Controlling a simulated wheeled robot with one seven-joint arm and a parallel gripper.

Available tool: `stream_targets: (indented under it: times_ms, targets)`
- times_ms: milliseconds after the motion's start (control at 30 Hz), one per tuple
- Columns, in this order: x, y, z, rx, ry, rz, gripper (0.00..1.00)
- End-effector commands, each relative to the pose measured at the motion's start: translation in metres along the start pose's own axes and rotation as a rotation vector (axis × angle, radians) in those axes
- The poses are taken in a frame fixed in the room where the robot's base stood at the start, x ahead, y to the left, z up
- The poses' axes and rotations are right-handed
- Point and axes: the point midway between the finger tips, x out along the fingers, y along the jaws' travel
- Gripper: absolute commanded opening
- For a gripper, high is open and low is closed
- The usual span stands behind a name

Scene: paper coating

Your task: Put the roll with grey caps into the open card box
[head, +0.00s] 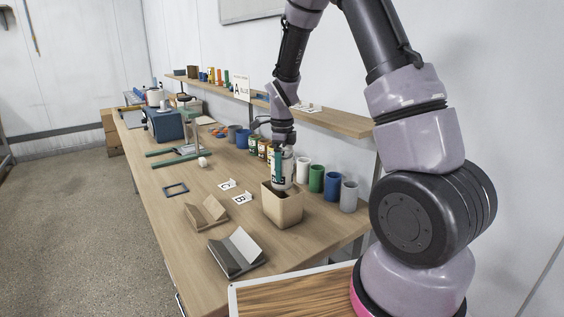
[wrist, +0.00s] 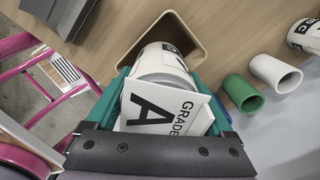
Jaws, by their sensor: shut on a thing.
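My gripper (head: 283,157) points down over the open card box (head: 283,212) and is shut on a white roll (head: 284,180). The wrist view shows the teal fingers (wrist: 165,98) on either side of the roll (wrist: 160,62), which has black lettering and a white "GRADE A" tag beside it. The roll is roughly upright, and its lower end is at or inside the mouth of the box (wrist: 196,42). How deep it sits, and whether it touches the walls, I cannot tell. The cap colour at the lower end is hidden.
Green (head: 316,179), blue (head: 332,186) and grey (head: 349,196) cups stand right of the box. Two card holders (head: 205,213) (head: 237,253) and small lettered cards (head: 242,198) lie to its left. A wall shelf (head: 330,118) runs behind.

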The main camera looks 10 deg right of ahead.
Motion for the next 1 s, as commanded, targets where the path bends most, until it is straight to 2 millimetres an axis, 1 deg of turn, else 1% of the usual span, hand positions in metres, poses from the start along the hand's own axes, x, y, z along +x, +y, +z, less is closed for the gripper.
stream_targets:
  times_ms: [600,800,1000]
  targets:
    - [0.050,0.000,0.000,-0.001,0.001,0.001,0.21]
    - [0.062,0.000,0.000,-0.001,0.001,0.000,0.21]
    - [0.068,0.000,0.000,0.001,0.000,0.000,0.21]
